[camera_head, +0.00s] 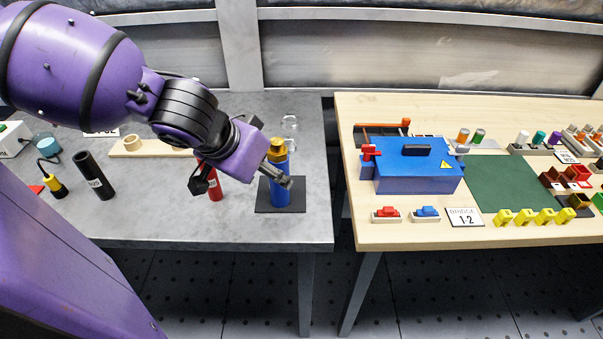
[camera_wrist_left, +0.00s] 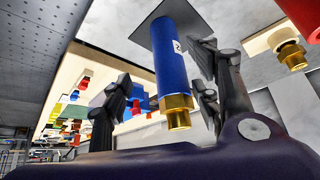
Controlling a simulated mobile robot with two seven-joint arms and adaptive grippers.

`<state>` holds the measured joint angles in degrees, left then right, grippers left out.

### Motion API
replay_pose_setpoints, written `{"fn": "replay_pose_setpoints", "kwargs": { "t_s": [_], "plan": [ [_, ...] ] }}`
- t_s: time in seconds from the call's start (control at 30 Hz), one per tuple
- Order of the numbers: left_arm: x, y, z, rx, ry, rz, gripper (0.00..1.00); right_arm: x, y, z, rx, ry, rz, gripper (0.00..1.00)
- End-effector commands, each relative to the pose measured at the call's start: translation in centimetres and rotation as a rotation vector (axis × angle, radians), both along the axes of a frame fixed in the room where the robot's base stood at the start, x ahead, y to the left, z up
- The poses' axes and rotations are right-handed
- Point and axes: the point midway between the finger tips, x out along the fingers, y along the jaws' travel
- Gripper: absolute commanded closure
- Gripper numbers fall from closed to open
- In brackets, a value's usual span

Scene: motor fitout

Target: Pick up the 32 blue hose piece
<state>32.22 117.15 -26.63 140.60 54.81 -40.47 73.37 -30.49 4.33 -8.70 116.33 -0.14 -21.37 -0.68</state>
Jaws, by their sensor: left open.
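The blue hose piece (camera_head: 280,192) stands upright on a dark square pad (camera_head: 262,208) near the right end of the grey table. It has a brass top end and a white label. My left gripper (camera_head: 246,182) is open beside it, and one finger crosses in front of the hose in the head view. In the left wrist view the blue hose piece (camera_wrist_left: 171,62) shows between the spread fingers of my left gripper (camera_wrist_left: 165,92), brass end toward the camera. I cannot tell whether a finger touches it. My right gripper is not in view.
A red hose piece (camera_head: 215,189) stands just left, partly behind the gripper. A black hose piece (camera_head: 97,178) stands farther left. A clear item (camera_head: 289,128) is behind the blue hose. Across a gap, the wooden table (camera_head: 400,235) holds a blue box (camera_head: 415,173) and small parts.

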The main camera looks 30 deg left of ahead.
Motion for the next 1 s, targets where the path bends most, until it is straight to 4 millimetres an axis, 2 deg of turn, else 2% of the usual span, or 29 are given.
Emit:
{"fn": "replay_pose_setpoints", "kwargs": {
  "t_s": [0.13,0.3,0.43,0.7,1.0],
  "plan": [
    [0.1,0.5,0.4,0.015,0.000,0.027,0.44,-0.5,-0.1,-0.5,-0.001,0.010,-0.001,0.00],
    [1.0,0.4,-1.3,0.012,0.003,0.028,0.44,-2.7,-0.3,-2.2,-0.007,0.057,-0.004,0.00],
    [1.9,0.5,-2.5,0.012,0.002,0.029,0.44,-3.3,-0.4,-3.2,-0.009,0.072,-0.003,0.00],
    [4.0,0.6,-5.4,0.012,-0.001,0.029,0.44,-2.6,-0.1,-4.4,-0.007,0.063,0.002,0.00],
    [4.3,0.6,-5.6,0.016,-0.003,0.029,0.44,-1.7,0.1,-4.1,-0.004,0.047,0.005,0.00]
  ]
}}
